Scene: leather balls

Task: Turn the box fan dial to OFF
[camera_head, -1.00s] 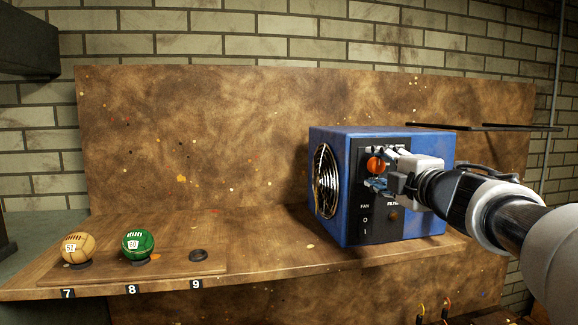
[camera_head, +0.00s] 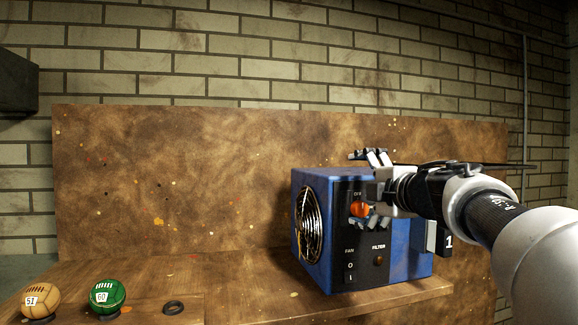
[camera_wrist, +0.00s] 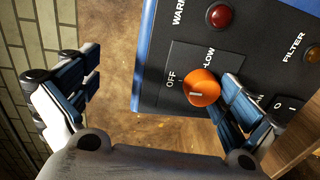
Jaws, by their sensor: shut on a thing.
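The blue box fan (camera_head: 328,178) stands on the shelf, its black control panel (camera_head: 348,240) facing me. Its orange dial (camera_head: 360,209) also shows in the wrist view (camera_wrist: 201,86), with OFF printed at its upper left and LOW above. The dial's white mark lies on its left side; I cannot tell the exact setting.
A red lamp (camera_wrist: 219,16) and an amber FILTER button (camera_head: 379,261) are on the panel, with a FAN switch (camera_head: 350,272) below. A tan ball (camera_head: 40,301), a green ball (camera_head: 107,296) and an empty ring (camera_head: 174,308) lie left on the shelf.

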